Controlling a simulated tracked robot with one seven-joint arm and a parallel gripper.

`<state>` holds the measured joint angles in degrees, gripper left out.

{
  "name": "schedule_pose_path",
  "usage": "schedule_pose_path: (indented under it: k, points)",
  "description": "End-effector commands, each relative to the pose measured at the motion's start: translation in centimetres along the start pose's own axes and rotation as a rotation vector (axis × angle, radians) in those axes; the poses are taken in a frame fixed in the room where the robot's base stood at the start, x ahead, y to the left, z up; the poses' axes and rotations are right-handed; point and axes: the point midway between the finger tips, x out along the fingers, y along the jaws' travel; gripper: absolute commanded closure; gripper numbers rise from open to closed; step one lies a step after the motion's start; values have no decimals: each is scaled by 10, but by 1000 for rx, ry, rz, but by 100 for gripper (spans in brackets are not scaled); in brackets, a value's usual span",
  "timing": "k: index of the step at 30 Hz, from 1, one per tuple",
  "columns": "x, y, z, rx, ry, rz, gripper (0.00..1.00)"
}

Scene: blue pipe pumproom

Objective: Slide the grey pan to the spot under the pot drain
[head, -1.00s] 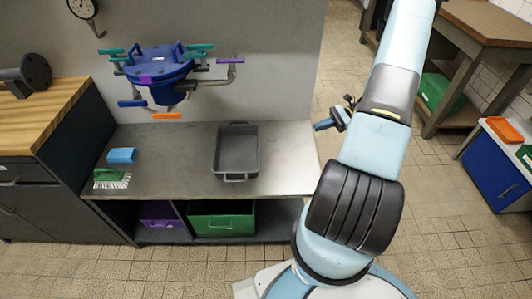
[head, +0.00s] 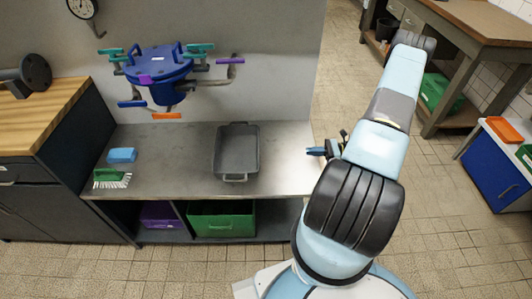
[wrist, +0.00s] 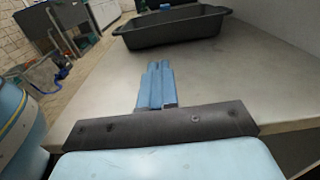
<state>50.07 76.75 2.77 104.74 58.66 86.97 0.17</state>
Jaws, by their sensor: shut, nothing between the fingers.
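The grey pan (head: 237,150) is a rectangular tray with end handles. It sits on the steel bench, right of the middle, and also shows in the wrist view (wrist: 172,30). The blue pot (head: 158,70) is mounted above the bench at the left, with several coloured valve handles; its orange handle (head: 167,116) hangs lowest. The bench spot beneath the pot is bare. My gripper (head: 316,151) is at the bench's right edge, right of the pan and apart from it. In the wrist view its blue fingers (wrist: 157,85) are together and empty, pointing toward the pan.
A blue sponge (head: 121,155) and a green brush (head: 111,178) lie on the bench (head: 180,180) at the left. A green crate (head: 222,218) and a purple crate (head: 160,215) stand on the shelf below. The bench between pot and pan is clear.

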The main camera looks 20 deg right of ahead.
Motion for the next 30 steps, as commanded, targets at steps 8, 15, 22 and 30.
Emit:
schedule_pose_path:
  k: [8, 15, 22, 30]
  points:
    - [51, 1, 0, 1, 0, 3, 100]
    - [93, 1, 0, 1, 0, 4, 100]
    - [134, 1, 0, 1, 0, 4, 100]
    - [173, 1, 0, 1, 0, 3, 100]
